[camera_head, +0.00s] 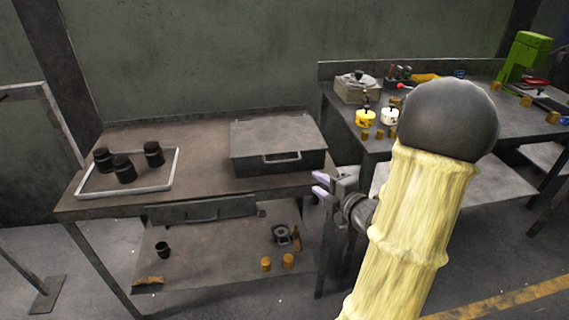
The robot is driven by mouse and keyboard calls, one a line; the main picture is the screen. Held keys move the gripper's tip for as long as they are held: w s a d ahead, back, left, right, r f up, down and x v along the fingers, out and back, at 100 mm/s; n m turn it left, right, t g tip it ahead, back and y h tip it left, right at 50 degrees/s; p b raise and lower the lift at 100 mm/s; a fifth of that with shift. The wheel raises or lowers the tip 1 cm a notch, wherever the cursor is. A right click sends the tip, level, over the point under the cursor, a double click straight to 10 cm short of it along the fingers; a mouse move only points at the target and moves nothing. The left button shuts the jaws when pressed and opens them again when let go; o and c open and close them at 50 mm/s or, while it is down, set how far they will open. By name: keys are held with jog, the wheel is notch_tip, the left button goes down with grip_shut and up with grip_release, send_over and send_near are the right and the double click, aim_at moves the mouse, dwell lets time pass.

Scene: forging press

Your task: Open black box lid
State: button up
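The black box (276,138) sits at the right end of the left workbench top. Its flat lid lies down over it, and a handle (282,158) shows on the front face. My gripper (320,184) is just right of and below the box's front right corner, apart from it. Its two purple-tipped fingers are spread with a gap and nothing between them. My yellow-sleeved arm comes up from the bottom right of the view.
A white-rimmed tray (132,192) with 3 black cylinders stands at the bench's left. The lower shelf (210,262) holds small parts. A second bench (440,118) with a green press (527,55) and several small items stands behind my arm. Bench top between tray and box is clear.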

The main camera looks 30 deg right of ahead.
aim_at(284, 162)
jog(key=x, duration=1.7)
jog(key=shift+w, duration=0.25)
jog(key=shift+c, duration=0.4)
grip_shut()
